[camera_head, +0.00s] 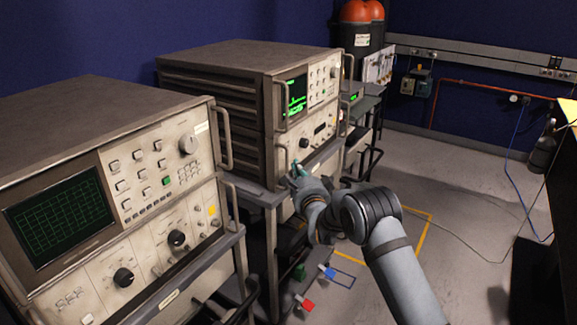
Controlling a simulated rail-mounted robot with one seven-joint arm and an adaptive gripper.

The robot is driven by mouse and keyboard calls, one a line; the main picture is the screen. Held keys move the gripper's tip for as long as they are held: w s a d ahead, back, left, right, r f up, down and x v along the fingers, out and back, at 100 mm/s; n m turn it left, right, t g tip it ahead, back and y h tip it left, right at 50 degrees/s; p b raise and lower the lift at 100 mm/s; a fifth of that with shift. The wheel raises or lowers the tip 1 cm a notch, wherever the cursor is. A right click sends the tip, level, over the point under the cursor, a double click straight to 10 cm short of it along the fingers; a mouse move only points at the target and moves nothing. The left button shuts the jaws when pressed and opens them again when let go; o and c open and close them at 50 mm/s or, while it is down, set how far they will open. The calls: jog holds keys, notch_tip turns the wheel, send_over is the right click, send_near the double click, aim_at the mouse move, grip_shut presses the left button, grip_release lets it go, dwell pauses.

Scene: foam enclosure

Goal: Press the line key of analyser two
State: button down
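Two analysers stand in a row on the left. The near analyser (140,185) has a dark screen with a green grid, rows of small keys, one of them green, and several knobs. The farther analyser (290,115) has a screen with bright green traces and a block of small pale keys (322,82). I cannot tell which unit is analyser two, and the key labels are too small to read. My gripper (297,172) is in front of the farther analyser's lower front, below its keys. It is small and partly hidden by my wrist, so its opening is unclear.
Metal handles (222,137) stick out from the analysers' fronts. A black bin with orange-red round tops (362,12) stands behind. Cables cross the floor at right; the grey floor (455,185) is mostly open.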

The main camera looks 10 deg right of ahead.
jog(key=s+d+b, duration=0.3)
jog(key=d+b, duration=0.1)
jog(key=shift+s+d, duration=0.35)
jog(key=shift+s, duration=0.05)
